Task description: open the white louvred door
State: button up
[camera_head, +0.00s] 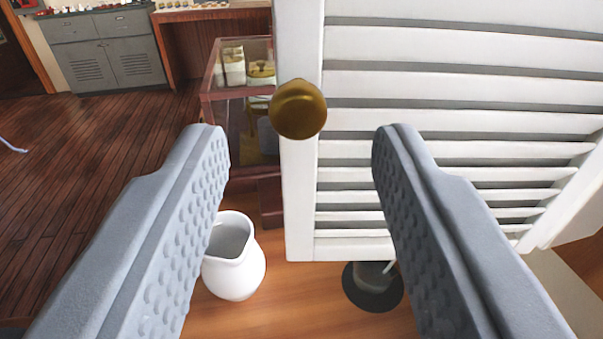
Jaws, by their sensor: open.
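The white louvred door (460,90) fills the upper right of the view, with its free edge running down the middle. A round brass knob (299,109) sits on the left stile of the door. My gripper (300,145) is open, with one grey padded finger on each side of the picture. The knob shows in the gap between the fingertips and slightly above them. Nothing is held, and I see no contact between fingers and knob. The right finger covers part of the lower louvres.
A white jug (234,262) stands on a wooden surface below the knob, partly behind the left finger. A dark round object (372,287) is under the door's lower edge. A glass-sided case (215,75) stands behind the door's edge. Grey cabinets (110,60) are far left; the floor (110,135) before them is mostly clear.

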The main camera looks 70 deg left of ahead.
jog(key=v, duration=1.3)
jog(key=shift+d, duration=0.1)
jog(key=shift+r, duration=0.1)
